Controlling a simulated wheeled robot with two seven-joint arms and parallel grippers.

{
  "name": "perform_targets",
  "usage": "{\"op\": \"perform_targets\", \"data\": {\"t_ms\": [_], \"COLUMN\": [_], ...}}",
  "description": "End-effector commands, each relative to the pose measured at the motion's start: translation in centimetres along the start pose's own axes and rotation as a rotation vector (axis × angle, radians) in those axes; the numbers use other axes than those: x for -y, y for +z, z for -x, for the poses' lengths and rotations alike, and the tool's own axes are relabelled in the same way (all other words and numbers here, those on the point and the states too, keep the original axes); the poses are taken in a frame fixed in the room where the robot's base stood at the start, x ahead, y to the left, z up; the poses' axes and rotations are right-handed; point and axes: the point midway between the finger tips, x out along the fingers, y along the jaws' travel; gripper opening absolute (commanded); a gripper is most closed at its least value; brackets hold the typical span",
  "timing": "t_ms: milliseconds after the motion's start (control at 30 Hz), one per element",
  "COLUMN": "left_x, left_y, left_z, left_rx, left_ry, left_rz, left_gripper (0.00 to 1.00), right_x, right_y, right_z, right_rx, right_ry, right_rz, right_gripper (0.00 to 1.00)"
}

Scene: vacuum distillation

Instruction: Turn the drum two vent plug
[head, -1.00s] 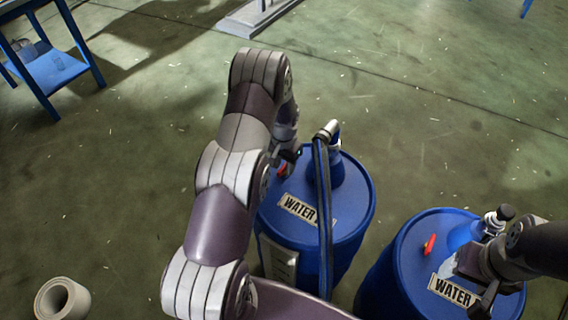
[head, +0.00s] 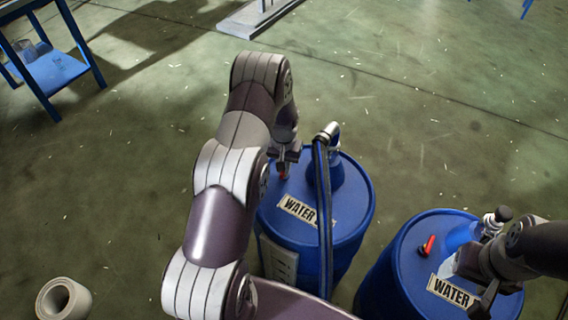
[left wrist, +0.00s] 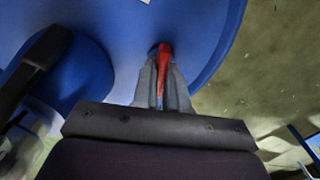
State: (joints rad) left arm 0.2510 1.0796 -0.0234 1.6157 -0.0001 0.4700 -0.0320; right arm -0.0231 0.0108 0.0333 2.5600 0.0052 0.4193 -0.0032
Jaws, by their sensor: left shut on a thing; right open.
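A blue drum (head: 345,240) labelled WATER stands in the middle of the head view. Its red vent plug (head: 284,174) is on the top near the left rim, partly hidden by my left gripper (head: 287,158). In the left wrist view, the left gripper (left wrist: 163,85) is shut on the red plug (left wrist: 163,60), with the fingers on either side of it. A second blue drum (head: 385,270) at the right has its own red plug (head: 427,245), standing free. My right gripper (head: 468,275) is open over that drum. The drum numbers are not readable.
A pump fitting with a blue hose (head: 323,200) rises from the middle drum, right of the left gripper. Another fitting (head: 496,218) stands on the right drum beside my right arm. A blue table (head: 55,70) is far left; a beige hollow cylinder (head: 63,299) is lower left.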

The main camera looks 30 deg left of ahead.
Motion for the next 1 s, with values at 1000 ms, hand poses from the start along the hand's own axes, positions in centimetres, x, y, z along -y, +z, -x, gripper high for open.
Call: {"op": "perform_targets", "data": {"t_ms": [1000], "left_x": [0.0], "left_y": [0.0], "left_z": [0.1], "left_rx": [-0.001], "left_ry": [0.000], "left_rz": [0.962], "left_gripper": [0.00], "right_x": [0.0], "right_y": [-0.2], "right_z": [1.6], "right_rx": [0.000], "right_ry": [0.000], "right_rz": [0.000], "right_gripper": [0.71]}}
